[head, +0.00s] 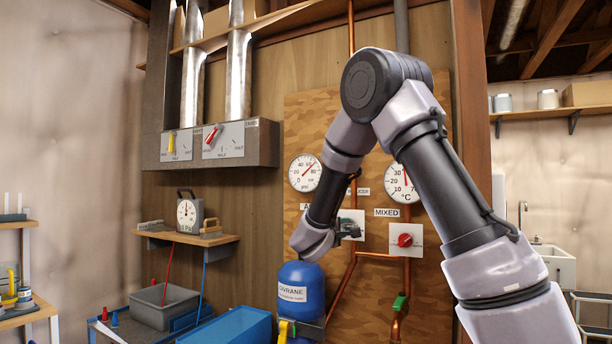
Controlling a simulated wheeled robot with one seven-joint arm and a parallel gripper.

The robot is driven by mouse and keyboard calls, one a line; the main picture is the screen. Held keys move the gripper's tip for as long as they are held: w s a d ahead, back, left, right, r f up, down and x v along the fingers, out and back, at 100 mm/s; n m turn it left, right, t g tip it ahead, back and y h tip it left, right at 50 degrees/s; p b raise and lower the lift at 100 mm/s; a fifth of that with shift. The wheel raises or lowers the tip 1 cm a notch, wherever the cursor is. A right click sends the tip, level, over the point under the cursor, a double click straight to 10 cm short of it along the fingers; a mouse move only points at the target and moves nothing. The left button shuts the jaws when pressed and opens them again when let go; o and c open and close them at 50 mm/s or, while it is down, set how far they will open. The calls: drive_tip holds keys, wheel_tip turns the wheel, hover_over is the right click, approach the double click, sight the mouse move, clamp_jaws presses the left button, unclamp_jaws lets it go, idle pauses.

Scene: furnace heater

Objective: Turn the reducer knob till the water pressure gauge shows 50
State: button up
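The round white water pressure gauge (304,172) hangs on the wooden panel left of my arm. Its red needle points to the upper right, seemingly past the 60 mark, though the small numbers are hard to read. Right of it, a white plate (354,217) sits below a partly covered label ending in "UCER". My gripper (352,231) is in front of this plate, its dark fingers at the plate's lower part. The reducer knob is hidden behind my gripper and arm. I cannot tell whether the fingers touch it or are open or shut.
Right of my forearm are a °C gauge (401,183) and a red knob (405,240) under a "MIXED" label. Copper pipes (380,256) run across the panel. A blue tank (300,285) stands below my wrist.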

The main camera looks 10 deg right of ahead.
clamp_jaws()
drive_tip(key=n, duration=0.4)
drive_tip(key=shift+n, duration=0.3)
drive_tip(key=n, duration=0.2)
drive_tip(key=shift+n, duration=1.3)
drive_tip(key=n, duration=0.3)
drive_tip(key=shift+f+n, duration=0.1)
drive_tip(key=shift+n, duration=0.7)
